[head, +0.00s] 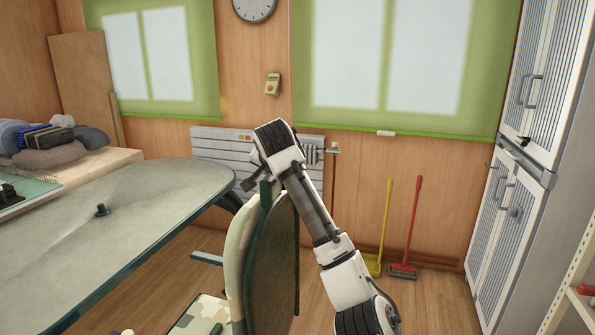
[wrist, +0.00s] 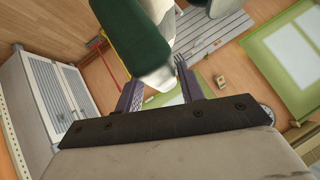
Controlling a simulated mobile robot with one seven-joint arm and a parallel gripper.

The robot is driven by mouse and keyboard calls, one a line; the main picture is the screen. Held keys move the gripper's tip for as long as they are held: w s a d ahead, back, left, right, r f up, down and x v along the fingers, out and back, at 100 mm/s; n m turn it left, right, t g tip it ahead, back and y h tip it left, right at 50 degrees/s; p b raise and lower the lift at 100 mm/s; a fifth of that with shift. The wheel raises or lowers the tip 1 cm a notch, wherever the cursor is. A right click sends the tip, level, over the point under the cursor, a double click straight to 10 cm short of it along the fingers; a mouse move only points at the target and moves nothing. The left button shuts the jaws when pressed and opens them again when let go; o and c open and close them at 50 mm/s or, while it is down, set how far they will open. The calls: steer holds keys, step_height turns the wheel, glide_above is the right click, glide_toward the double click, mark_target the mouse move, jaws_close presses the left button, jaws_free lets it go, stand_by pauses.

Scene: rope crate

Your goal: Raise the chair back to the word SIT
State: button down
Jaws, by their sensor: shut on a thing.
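The chair has a camouflage seat (head: 200,315) and a tall chair back (head: 272,255), dark green behind and camouflage in front. It stands beside the table, with the back roughly upright. My gripper (head: 262,183) is at the top of the chair back, shut on it. In the wrist view, the dark green chair back (wrist: 132,35) runs between the two fingers of my gripper (wrist: 157,80). The word SIT and any scale are not readable in either view. The lower joint of the back is hidden in the head view.
A grey-green table (head: 140,215) with rounded corners fills the left, close to the chair. A radiator (head: 215,150) is on the back wall. A yellow broom (head: 385,225) and a red broom (head: 412,225) lean right of my arm. Tall white cabinets (head: 510,225) stand right.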

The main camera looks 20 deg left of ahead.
steer(key=shift+s+a+f, duration=0.15)
steer(key=shift+a+f, duration=0.25)
steer(key=shift+a, duration=0.05)
steer(key=c, duration=1.1)
jaws_free()
steer(key=shift+a, duration=0.15)
steer(key=shift+r, duration=0.15)
steer(key=b+v, duration=0.3)
steer(key=v, duration=1)
steer(key=shift+s+d+r+b, duration=0.15)
steer(key=shift+d+r+b, duration=0.15)
steer(key=shift+b, duration=0.1)
steer(key=shift+a, duration=0.1)
